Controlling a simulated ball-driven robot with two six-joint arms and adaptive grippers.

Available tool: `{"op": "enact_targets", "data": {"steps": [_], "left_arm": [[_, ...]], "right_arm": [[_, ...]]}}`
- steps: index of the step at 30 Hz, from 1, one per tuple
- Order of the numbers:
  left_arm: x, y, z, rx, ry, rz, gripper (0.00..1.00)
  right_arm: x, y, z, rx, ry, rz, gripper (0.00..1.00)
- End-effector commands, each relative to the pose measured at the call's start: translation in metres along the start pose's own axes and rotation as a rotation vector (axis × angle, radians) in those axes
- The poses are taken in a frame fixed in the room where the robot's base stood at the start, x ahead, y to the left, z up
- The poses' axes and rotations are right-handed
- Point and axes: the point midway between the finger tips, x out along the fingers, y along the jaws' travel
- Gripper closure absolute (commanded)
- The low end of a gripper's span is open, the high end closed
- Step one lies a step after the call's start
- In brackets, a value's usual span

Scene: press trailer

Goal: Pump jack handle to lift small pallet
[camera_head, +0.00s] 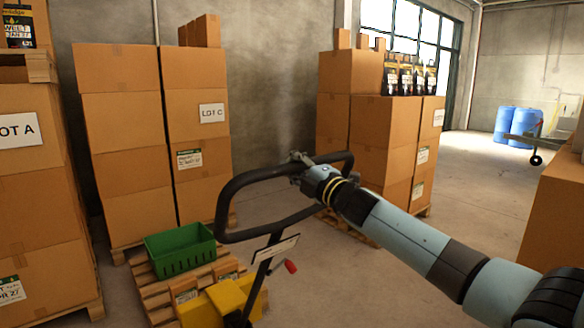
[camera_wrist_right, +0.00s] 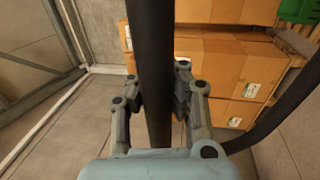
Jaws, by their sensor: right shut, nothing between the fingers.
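The black looped jack handle (camera_head: 228,207) rises over the yellow pallet jack (camera_head: 229,297). A small lever with a red tip (camera_head: 290,266) is on its stem. The small wooden pallet (camera_head: 146,278) carries a green crate (camera_head: 174,262) and cartons. My right gripper (camera_head: 302,167) is at the top of the handle loop. That gripper is shut with nothing held; contact with the bar is unclear. My left gripper is not in view.
Tall carton stacks stand on the left (camera_head: 40,210), behind the pallet (camera_head: 125,140) and in the middle (camera_head: 375,125). Blue drums (camera_head: 523,122) stand at the back right. Another carton stack (camera_head: 553,215) is at the right edge. Bare floor (camera_head: 480,190) lies between the stacks on the right.

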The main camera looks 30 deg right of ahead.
Motion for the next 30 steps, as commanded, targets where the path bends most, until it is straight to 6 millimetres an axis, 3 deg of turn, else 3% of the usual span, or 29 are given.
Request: {"op": "enact_targets", "data": {"steps": [1,3,5,12,17,22,30], "left_arm": [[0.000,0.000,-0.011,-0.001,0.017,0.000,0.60],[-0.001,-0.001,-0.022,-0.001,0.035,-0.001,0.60],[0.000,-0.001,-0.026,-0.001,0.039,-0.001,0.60],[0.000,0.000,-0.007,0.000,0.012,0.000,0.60],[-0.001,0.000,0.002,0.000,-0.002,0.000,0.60],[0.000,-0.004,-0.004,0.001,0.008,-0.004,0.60],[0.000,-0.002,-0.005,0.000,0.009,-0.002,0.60]], "right_arm": [[0.001,0.005,0.000,-0.003,0.004,0.009,0.98],[0.001,0.005,0.000,-0.003,0.004,0.008,0.89],[0.001,0.005,0.000,-0.003,0.004,0.008,0.81],[0.001,0.002,0.000,-0.002,0.002,0.004,0.51],[0.000,0.001,0.000,-0.002,0.002,0.002,0.51],[-0.004,0.000,0.000,0.000,0.001,0.001,0.51],[-0.042,0.000,0.001,-0.002,0.002,-0.001,0.51]]}}
